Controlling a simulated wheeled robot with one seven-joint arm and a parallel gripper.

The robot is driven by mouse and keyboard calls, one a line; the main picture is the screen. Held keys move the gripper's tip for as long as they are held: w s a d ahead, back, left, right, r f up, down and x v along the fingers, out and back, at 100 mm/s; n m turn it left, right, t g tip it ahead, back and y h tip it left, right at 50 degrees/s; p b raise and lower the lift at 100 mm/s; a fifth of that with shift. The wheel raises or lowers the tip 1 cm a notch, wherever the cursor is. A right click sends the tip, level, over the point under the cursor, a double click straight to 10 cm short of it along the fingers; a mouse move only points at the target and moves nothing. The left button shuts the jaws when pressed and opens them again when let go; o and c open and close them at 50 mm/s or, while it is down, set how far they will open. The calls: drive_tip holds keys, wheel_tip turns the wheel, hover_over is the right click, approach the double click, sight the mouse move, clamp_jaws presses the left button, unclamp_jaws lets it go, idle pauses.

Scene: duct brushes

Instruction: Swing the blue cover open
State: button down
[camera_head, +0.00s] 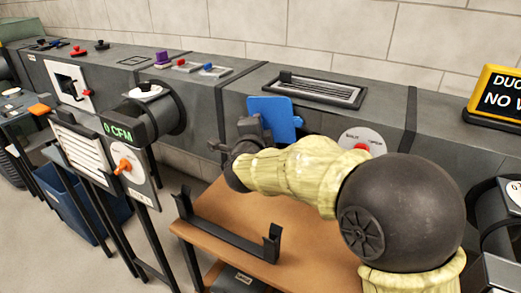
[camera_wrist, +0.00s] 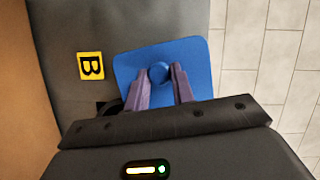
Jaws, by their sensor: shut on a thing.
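The blue cover (camera_head: 282,119) is a flat rounded plate on the front face of the grey duct, above the brown bench. It also shows in the wrist view (camera_wrist: 195,58), with a round blue knob (camera_wrist: 159,73) near its middle. My gripper (camera_wrist: 159,82) is shut on that knob, one finger on each side. In the head view my gripper (camera_head: 255,128) is at the cover's left edge, and the fingertips are partly hidden. The cover looks tilted in the wrist view. I cannot tell how far it stands from the duct face.
Below is a brown bench (camera_head: 225,218) with a black bracket (camera_head: 230,232). A red knob on a white dial (camera_head: 360,143) is right of the cover, partly behind my arm. A vent grille (camera_head: 315,90) lies on top.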

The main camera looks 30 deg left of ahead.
sight(259, 102)
wheel_tip(259, 102, up, 2)
drive_tip(key=m+b, duration=0.1)
drive_tip(key=b, duration=0.1)
drive_tip(key=m+t+b, duration=0.1)
drive_tip(key=m+b, duration=0.1)
drive_tip(key=shift+a+r+y, duration=0.1)
drive_tip(key=shift+r+y, duration=0.1)
drive_tip(key=shift+y, duration=0.2)
drive_tip(key=shift+r+m+t+b, duration=0.4)
drive_tip(key=shift+r+m+b, duration=0.7)
drive_tip(key=shift+b, duration=0.2)
drive_tip(key=c, duration=1.2)
unclamp_jaws()
drive_tip(key=p+v, duration=0.1)
drive_tip(key=v, duration=1.6)
drive_tip(key=shift+s+p, duration=0.25)
drive_tip(key=shift+p, duration=0.1)
drive_tip(key=shift+w, duration=0.15)
